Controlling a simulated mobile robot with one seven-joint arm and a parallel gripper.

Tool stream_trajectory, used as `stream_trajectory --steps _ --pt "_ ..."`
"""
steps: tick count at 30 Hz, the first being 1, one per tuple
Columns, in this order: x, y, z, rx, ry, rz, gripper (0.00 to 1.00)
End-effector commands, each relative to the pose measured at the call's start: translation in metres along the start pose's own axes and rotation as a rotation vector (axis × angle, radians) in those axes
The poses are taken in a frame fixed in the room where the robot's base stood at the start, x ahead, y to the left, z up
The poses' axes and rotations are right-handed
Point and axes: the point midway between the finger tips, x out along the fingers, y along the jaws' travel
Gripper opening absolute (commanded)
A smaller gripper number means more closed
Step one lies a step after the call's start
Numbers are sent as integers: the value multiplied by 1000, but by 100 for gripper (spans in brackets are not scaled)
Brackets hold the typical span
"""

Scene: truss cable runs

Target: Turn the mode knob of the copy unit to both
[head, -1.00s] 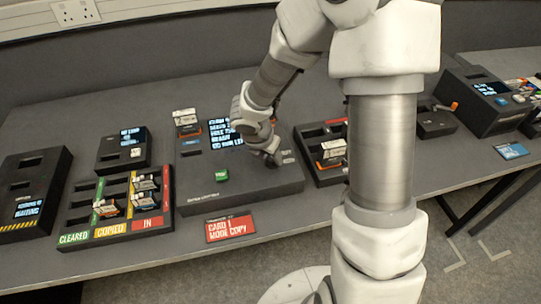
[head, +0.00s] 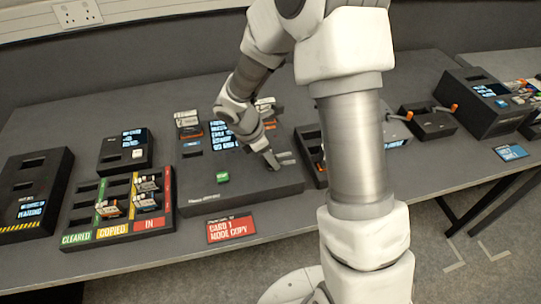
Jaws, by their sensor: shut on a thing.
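The copy unit (head: 240,189) is the wide dark box in the middle of the table. It has a lit screen with blue-white text, a green button (head: 222,177) and pale label marks (head: 286,157) on its right side. My gripper (head: 271,162) reaches down to the unit's right part, just left of these marks. It is shut on the mode knob, which the fingers hide. I cannot read the knob's setting. Cards stand in slots at the unit's back left (head: 187,121) and back right (head: 265,104), the latter partly behind my arm.
A red sign (head: 231,229) reading "CARD 1 MODE COPY" lies before the unit. A tray (head: 118,231) marked cleared, copied and in holds several cards at left. A slotted box (head: 310,158) stands close at right, partly behind my arm. More devices stand further right.

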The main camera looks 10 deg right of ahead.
Motion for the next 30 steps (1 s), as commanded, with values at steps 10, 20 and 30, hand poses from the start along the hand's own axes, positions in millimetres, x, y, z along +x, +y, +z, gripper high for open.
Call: stream_trajectory --steps 10,20,30 --pt "-1 3 0 305 0 -127 0" --pt "0 4 1 589 1 -244 0" --pt "1 5 2 811 1 -337 0"
